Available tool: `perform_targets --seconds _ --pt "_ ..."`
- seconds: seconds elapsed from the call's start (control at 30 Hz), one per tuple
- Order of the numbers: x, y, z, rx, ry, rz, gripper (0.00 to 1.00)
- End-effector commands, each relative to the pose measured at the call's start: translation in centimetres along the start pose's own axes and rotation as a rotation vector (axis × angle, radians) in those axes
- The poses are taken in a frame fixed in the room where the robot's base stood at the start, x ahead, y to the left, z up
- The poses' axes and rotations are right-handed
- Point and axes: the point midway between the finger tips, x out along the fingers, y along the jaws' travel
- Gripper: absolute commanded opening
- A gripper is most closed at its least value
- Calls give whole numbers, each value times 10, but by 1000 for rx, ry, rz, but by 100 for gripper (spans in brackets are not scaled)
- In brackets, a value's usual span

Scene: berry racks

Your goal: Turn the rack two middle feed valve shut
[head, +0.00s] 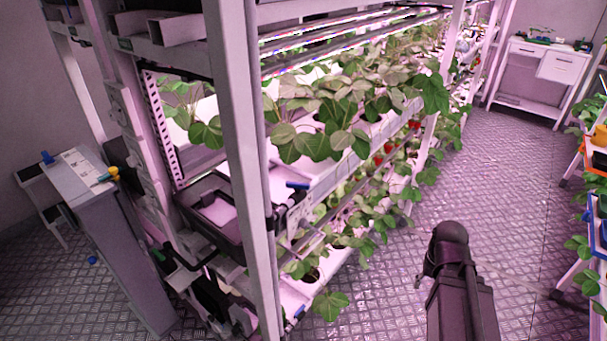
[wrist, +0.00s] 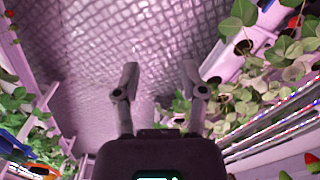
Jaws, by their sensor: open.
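A blue valve handle (head: 297,185) sits at the near end of the middle tier of the plant rack, lying roughly level. A second blue handle (head: 299,312) shows lower, at the bottom tier's end. No label that I can read tells which is rack two. My gripper (wrist: 160,72) is open and empty in the wrist view, its two fingers apart over patterned floor. In the head view, my dark arm stands in the aisle, right of the rack and well clear of the handles; the gripper fingers cannot be made out there. No valve handle is clear in the wrist view.
The rack's white upright (head: 238,150) stands just left of the middle handle, with a black bin (head: 213,215) beyond it. Strawberry leaves (head: 330,120) overhang the gutters. A grey cabinet (head: 105,230) stands left. The aisle floor (head: 490,190) is open; another planted rack edges the right.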

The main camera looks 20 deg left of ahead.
Motion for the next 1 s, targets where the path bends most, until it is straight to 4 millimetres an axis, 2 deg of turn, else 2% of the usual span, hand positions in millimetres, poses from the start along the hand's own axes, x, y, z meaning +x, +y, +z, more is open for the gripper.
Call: perform_targets --seconds 0.4,0.57,0.77,1.0 --pt "0 0 0 -1 0 0 54" --pt "-6 -3 -2 -20 1 -4 54" --pt "-28 -18 -10 -109 8 -24 54" --pt "-74 -51 -25 -310 26 -67 54"
